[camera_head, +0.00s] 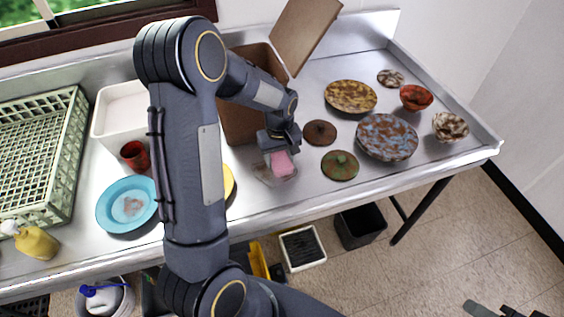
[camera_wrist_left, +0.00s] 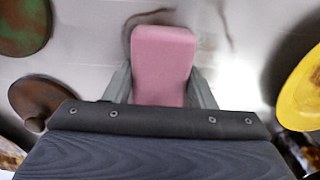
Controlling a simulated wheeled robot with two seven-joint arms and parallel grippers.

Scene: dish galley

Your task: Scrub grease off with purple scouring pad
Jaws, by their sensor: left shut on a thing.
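A pink pad (camera_head: 283,164) is held in my left gripper (camera_head: 283,150), whose fingers are shut on its two sides. The pad also fills the middle of the left wrist view (camera_wrist_left: 162,65), between the two grey fingers (camera_wrist_left: 162,92). A thin brownish grease smear (camera_head: 262,174) lies on the steel counter around the pad, partly hidden under it. In the left wrist view, smear streaks (camera_wrist_left: 150,17) show just beyond the pad. The pad is at or very near the counter surface; exact contact cannot be told. A dark part, likely my right gripper (camera_head: 495,311), shows at the bottom right edge.
Stained plates (camera_head: 386,137), bowls (camera_head: 416,97) and brown and green lids (camera_head: 340,166) stand right of the pad. An open cardboard box (camera_head: 240,122) is behind. A blue plate (camera_head: 127,204), red cup (camera_head: 135,154) and green rack (camera_head: 40,150) are left. A yellow dish (camera_wrist_left: 302,95) is nearby.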

